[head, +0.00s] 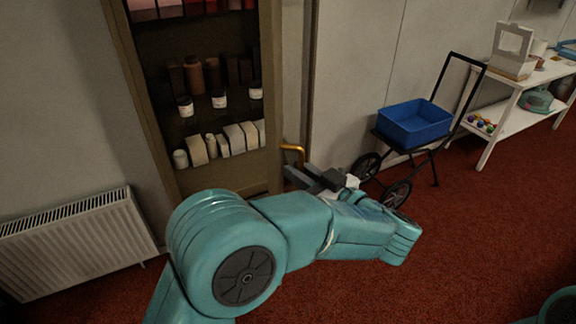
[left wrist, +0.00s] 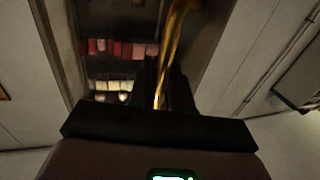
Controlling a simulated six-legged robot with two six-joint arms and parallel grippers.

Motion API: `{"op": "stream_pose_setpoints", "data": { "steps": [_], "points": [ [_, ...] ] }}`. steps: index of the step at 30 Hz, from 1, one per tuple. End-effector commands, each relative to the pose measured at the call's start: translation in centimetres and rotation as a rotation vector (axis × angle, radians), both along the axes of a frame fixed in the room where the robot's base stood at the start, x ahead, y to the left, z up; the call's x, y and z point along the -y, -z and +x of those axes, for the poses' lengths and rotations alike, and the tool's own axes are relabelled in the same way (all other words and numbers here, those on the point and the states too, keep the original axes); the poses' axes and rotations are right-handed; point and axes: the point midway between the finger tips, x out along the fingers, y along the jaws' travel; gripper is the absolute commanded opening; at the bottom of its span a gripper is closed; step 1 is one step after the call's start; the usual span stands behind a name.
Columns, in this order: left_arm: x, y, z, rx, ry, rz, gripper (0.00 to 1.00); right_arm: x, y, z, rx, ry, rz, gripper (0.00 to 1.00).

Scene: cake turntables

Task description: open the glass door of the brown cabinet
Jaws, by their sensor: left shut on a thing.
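The brown cabinet (head: 141,90) stands at the back left of the head view, with its shelves visible inside. A brass handle (head: 293,148) shows beside the cabinet's right-hand frame post, and it also shows in the left wrist view (left wrist: 178,25). My left gripper (head: 292,174) is at the handle's lower part. In the left wrist view its dark fingers (left wrist: 163,95) are closed around the handle. The glass itself is hard to make out, and I cannot tell how far the door stands from the frame. My right gripper is out of view.
A white radiator (head: 75,240) stands left of the cabinet. To the right are a black cart with a blue bin (head: 414,125) and a white shelf table (head: 510,115). The cabinet holds several jars and boxes (head: 240,137). Red carpet (head: 480,240) is open at the front right.

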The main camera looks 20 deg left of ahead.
Motion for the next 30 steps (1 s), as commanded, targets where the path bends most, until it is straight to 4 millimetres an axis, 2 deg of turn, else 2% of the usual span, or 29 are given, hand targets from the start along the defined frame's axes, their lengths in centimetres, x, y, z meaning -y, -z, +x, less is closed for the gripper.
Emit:
{"op": "stream_pose_setpoints", "data": {
  "steps": [1, 9, 27, 28, 29, 30],
  "points": [
    [0.5, -0.9, 0.3, 0.017, -0.003, 0.002, 0.00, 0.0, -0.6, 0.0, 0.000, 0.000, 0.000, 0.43],
    [1.9, -0.7, 0.4, 0.016, -0.047, 0.000, 0.00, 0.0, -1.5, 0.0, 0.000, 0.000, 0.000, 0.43],
    [3.1, -0.4, 0.4, 0.013, -0.060, 0.002, 0.00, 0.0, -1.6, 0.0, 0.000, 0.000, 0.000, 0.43],
    [3.1, -0.4, 0.4, 0.013, -0.060, 0.002, 0.25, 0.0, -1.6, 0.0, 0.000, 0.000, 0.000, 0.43],
    [3.1, -0.4, 0.4, 0.012, -0.060, 0.002, 0.35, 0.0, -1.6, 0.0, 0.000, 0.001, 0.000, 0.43],
    [3.1, -0.3, 0.4, 0.011, -0.060, 0.002, 0.35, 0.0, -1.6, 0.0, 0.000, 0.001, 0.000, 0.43]
  ]
}}
